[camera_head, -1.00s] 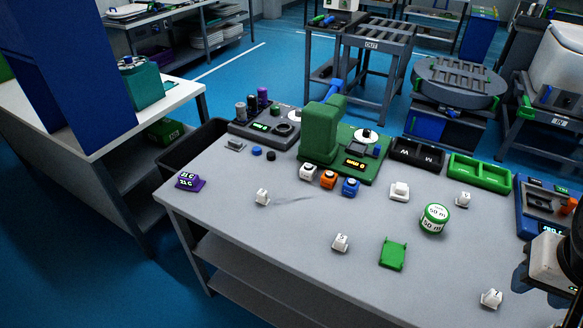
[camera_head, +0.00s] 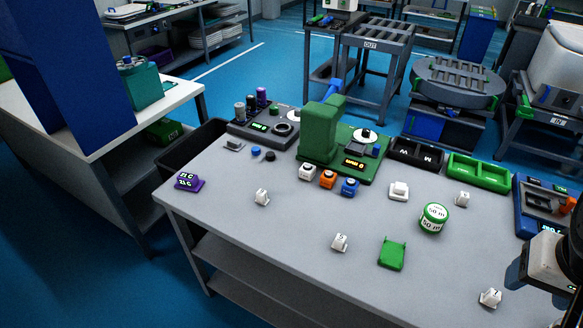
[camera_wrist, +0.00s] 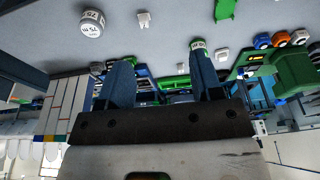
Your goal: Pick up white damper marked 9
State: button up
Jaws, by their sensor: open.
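Several small white dampers stand apart on the grey table: one at the left (camera_head: 262,198), one in the middle (camera_head: 340,242), one at the front right (camera_head: 490,298) and one near the green tray (camera_head: 462,199). Their marks are too small to read surely, so I cannot tell which is the 9. In the wrist view, my gripper (camera_wrist: 162,82) has its two blue-grey fingers apart with nothing held between them. White dampers also show there beyond the fingers, near the top (camera_wrist: 144,19) and between the fingers (camera_wrist: 182,68). My arm shows at the right edge of the head view; its fingertips are hidden there.
A green-and-white 50 m roll (camera_head: 434,218) and a green bracket (camera_head: 392,253) stand among the dampers. A green press (camera_head: 320,135), coloured cubes, a black tray (camera_head: 415,153) and a green tray (camera_head: 480,172) line the back. The front left tabletop is clear.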

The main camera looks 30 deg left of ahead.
jog(key=w+a+f+m+g+y, duration=0.25)
jog(key=w+a, duration=0.25)
jog(key=a, duration=0.4)
jog(key=w+a+f+m+g+y, duration=0.1)
jog(key=w+a+f+y, duration=0.15)
jog(key=w+a, duration=0.4)
jog(key=m+y, duration=0.7)
jog(key=m, duration=0.3)
send_over(264, 193)
jog(key=d, duration=1.3)
notch_tip(264, 193, down, 14)
jog(key=a+f+m, duration=0.2)
jog(key=a+f, duration=0.2)
jog(key=a+f+m+y, duration=0.1)
jog(key=a+f+m, duration=0.1)
jog(key=a+f, duration=0.2)
jog(key=shift+w+f+t, duration=0.1)
jog(key=shift+f+t, duration=0.05)
jog(key=shift+t, duration=0.1)
jog(key=shift+a+f, duration=0.2)
jog(key=shift+y, duration=0.3)
jog(key=shift+a+f, duration=0.25)
jog(key=shift+a, duration=0.25)
jog(key=shift+a+f, duration=0.25)
jog(key=shift+a, duration=0.4)
jog(key=shift+a, duration=0.15)
